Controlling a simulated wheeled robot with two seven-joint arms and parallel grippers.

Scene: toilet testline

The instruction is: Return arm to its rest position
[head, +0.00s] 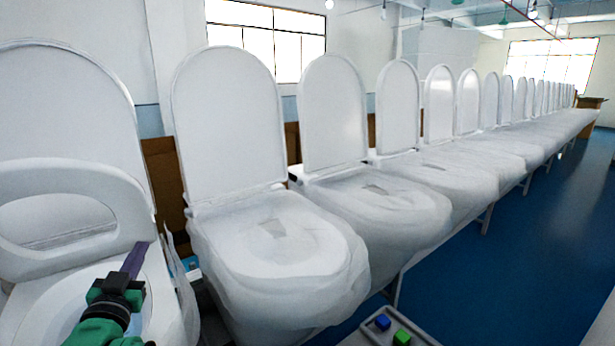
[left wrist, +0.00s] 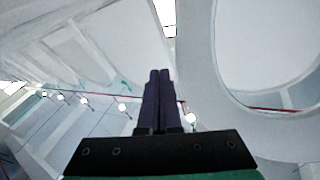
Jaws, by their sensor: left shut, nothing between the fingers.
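My left gripper (head: 134,260) is at the lower left of the head view, in front of the nearest toilet (head: 70,100). Its dark fingers point up and are closed together with nothing between them; they also show in the left wrist view (left wrist: 158,100). The fingertips are close to the right end of the raised white seat (head: 130,205) of that toilet; I cannot tell whether they touch. The seat also shows at the right of the left wrist view (left wrist: 205,70). That toilet's lid stands upright behind the seat. My right gripper is not in view.
A row of several white toilets with raised lids, wrapped in clear plastic, runs to the back right; the closest wrapped one (head: 280,240) is right of my gripper. A tray with a blue block (head: 383,322) and a green block (head: 402,337) is at the bottom. The blue floor (head: 510,270) is clear.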

